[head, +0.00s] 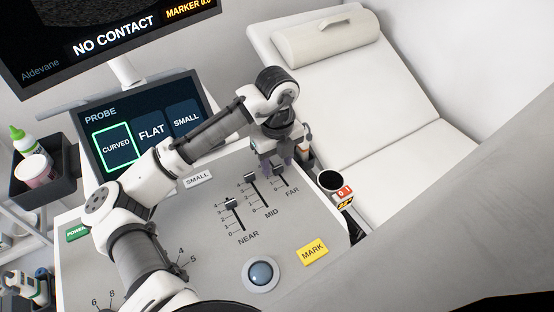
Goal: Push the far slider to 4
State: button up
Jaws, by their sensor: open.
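The far slider (279,170) is a short dark knob in a slot above the label FAR on the grey console. Its knob shows just below my gripper, and the upper part of its slot and scale is hidden by the gripper, so I cannot read its number. My gripper (275,160) points down over the upper end of this slider, with its purple-grey fingers apart. I cannot tell whether a finger touches the knob.
The mid slider (250,177) and near slider (231,203) stand to the left. A trackball (261,273) and yellow MARK key (313,251) are nearer. A dark cup-like holder (331,181) is at the console's right edge, beside the white couch (370,130). A probe touchscreen (140,125) stands behind.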

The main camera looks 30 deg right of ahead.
jog(key=shift+f, duration=0.3)
grip_shut()
jog(key=shift+w, duration=0.1)
jog(key=shift+w+d+r, duration=0.1)
jog(key=shift+w, duration=2)
grip_release()
jog(key=shift+w, duration=0.1)
